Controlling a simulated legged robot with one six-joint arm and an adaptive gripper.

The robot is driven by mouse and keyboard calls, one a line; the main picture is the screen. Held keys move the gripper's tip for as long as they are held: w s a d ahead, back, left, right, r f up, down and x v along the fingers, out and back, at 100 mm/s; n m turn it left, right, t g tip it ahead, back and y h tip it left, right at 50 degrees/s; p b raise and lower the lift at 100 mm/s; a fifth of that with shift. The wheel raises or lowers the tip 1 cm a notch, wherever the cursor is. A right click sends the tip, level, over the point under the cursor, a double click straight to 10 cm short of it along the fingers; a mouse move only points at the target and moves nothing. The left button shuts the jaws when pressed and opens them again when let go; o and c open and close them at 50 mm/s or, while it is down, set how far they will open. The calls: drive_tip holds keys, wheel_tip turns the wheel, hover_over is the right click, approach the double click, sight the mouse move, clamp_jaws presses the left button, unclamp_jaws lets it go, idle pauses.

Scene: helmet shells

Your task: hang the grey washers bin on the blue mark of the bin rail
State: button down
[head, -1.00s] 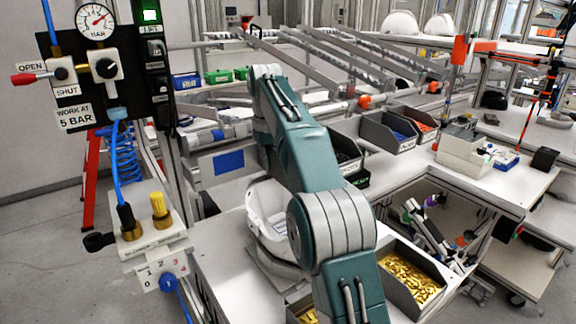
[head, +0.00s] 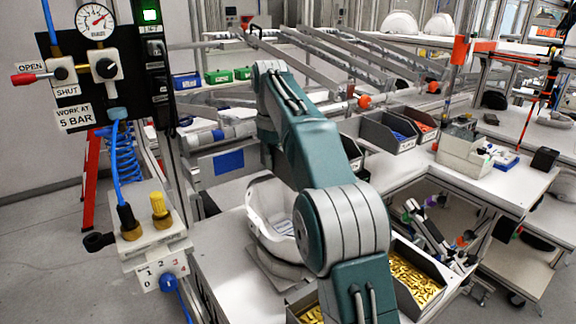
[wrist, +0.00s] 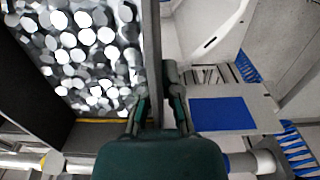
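The washers bin (wrist: 65,133) fills the left of the wrist view, dark-walled and full of shiny grey discs. In the head view my arm covers the area behind it, and I cannot make this bin out there. My gripper (wrist: 160,103) is at the bin's side wall (wrist: 152,45), with one finger on each side of it. Whether the fingers press on the wall is not clear. The blue mark (wrist: 222,113) is a blue rectangle on a grey plate, right of the gripper in the wrist view. It also shows in the head view (head: 229,161), left of my arm.
A white helmet shell (head: 268,212) sits on a stand left of my arm. Bins of gold parts (head: 415,280) stand at the front right. Grey bins with blue and red parts (head: 385,135) are behind. A pressure-gauge panel (head: 100,75) stands at the left.

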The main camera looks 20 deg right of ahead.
drive_tip(key=shift+s+d, duration=0.45)
drive_tip(key=shift+s, duration=0.85)
drive_tip(key=shift+s+d, duration=0.4)
drive_tip(key=shift+s, duration=0.9)
drive_tip(key=shift+s+d, duration=0.45)
drive_tip(key=shift+s, duration=0.85)
